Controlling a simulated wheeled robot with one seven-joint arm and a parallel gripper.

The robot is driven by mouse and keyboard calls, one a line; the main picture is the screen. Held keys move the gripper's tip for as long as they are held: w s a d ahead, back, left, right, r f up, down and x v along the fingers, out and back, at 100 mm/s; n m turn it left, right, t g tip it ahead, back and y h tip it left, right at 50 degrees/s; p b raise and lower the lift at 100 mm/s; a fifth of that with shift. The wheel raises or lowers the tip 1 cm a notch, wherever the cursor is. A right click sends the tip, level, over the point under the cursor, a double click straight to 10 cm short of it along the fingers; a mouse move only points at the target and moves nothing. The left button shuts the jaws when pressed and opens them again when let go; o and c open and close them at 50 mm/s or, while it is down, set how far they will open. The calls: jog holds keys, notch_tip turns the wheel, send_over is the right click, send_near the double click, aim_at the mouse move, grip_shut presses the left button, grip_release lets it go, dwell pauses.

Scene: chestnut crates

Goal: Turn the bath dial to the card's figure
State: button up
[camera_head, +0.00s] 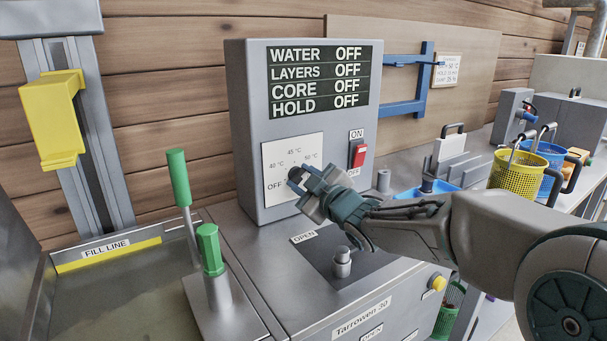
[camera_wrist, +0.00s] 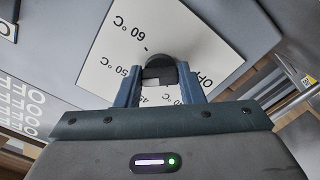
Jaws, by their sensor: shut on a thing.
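The bath dial is a small black knob (camera_head: 294,173) on a white scale plate (camera_head: 290,150) on the grey control box. The plate's marks include OFF, 40, 45 and 50 °C; 60 °C also shows in the wrist view. My gripper (camera_head: 304,182) is shut on the dial, with one finger on each side of it. In the wrist view the dial (camera_wrist: 158,58) shows as a dark round top between the fingers. Its pointer cannot be made out.
The box's display (camera_head: 312,80) reads OFF for water, layers, core and hold. A red ON/OFF switch (camera_head: 358,153) sits right of the dial. Green-handled levers (camera_head: 179,178) stand front left. A blue bracket (camera_head: 421,80) and a yellow basket (camera_head: 517,174) are to the right.

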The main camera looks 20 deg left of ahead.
jog(key=shift+f+m, duration=0.15)
jog(key=shift+m, duration=0.45)
jog(key=o, duration=1)
jog(key=shift+r+p, duration=0.2)
jog(key=shift+p, duration=0.1)
jog(key=shift+r, duration=0.35)
jog(key=r+p, duration=0.1)
jog(key=r, duration=0.1)
jog(key=d+r+p, duration=0.1)
jog(key=r, duration=0.1)
jog(key=shift+r, duration=0.2)
jog(key=d+r+p, duration=0.1)
jog(key=d+r, duration=0.1)
jog(key=d, duration=0.1)
jog(key=d+r+p, duration=0.1)
jog(key=d, duration=0.3)
jog(key=d+r+p, duration=0.2)
jog(key=d, duration=0.1)
jog(key=shift+d+r, duration=0.3)
